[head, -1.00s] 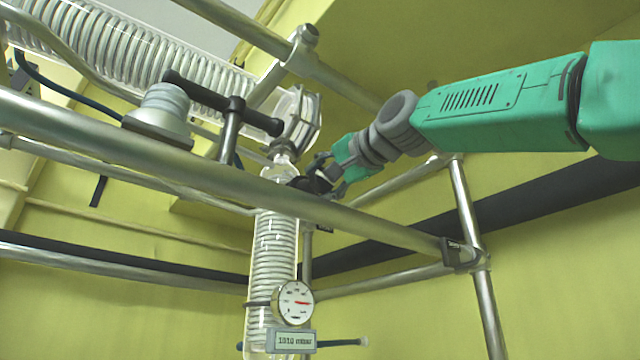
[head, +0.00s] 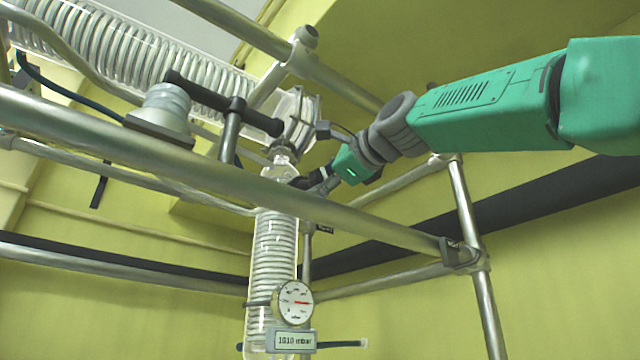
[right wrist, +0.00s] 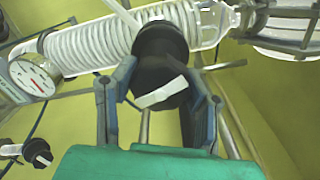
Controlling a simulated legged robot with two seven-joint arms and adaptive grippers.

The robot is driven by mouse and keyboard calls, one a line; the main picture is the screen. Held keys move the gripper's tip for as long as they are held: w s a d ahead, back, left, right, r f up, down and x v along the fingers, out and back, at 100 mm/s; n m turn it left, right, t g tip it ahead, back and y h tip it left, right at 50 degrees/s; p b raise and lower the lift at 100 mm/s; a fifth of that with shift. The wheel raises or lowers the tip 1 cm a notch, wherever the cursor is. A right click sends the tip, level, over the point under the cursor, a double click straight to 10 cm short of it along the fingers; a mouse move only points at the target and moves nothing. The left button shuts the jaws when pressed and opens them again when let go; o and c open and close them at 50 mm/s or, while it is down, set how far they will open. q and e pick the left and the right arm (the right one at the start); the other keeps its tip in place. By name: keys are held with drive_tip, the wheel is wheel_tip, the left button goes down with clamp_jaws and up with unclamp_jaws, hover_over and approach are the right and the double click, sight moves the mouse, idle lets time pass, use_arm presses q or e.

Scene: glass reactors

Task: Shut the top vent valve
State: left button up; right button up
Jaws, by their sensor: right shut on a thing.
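The vent valve shows in the right wrist view as a black round knob (right wrist: 160,58) with a white bar across its face. The bar lies slantwise, its right end higher. My right gripper (right wrist: 163,78) is shut on the knob, one blue-grey finger on each side of it. In the head view the right gripper (head: 322,180) reaches in from the right to the top of the upright glass condenser (head: 274,250). There the knob is small and mostly hidden by the fingers and the frame tube. My left gripper is not in view.
A steel tube (head: 200,167) crosses in front of the condenser, just below the gripper. A slanting coil condenser (head: 120,55) lies at upper left. A dial gauge (head: 295,302) and a "1010 mbar" display (head: 292,340) sit low on the glass. Another black knob (right wrist: 38,152) is at lower left.

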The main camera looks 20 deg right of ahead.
drive_tip(key=m, duration=0.6)
drive_tip(key=shift+w+a+f, duration=0.1)
drive_tip(key=shift+w+f, duration=0.1)
drive_tip(key=shift+f, duration=0.15)
drive_tip(key=m, duration=0.5)
drive_tip(key=shift+m, duration=0.4)
drive_tip(key=m, duration=0.4)
drive_tip(key=shift+r+m+p, duration=0.1)
drive_tip(key=shift+m+p, duration=0.8)
drive_tip(key=shift+m, duration=0.9)
drive_tip(key=o, duration=1.1)
drive_tip(key=shift+s, duration=0.1)
drive_tip(key=shift+c, duration=0.2)
drive_tip(key=shift+o, duration=0.6)
drive_tip(key=shift+r, duration=0.1)
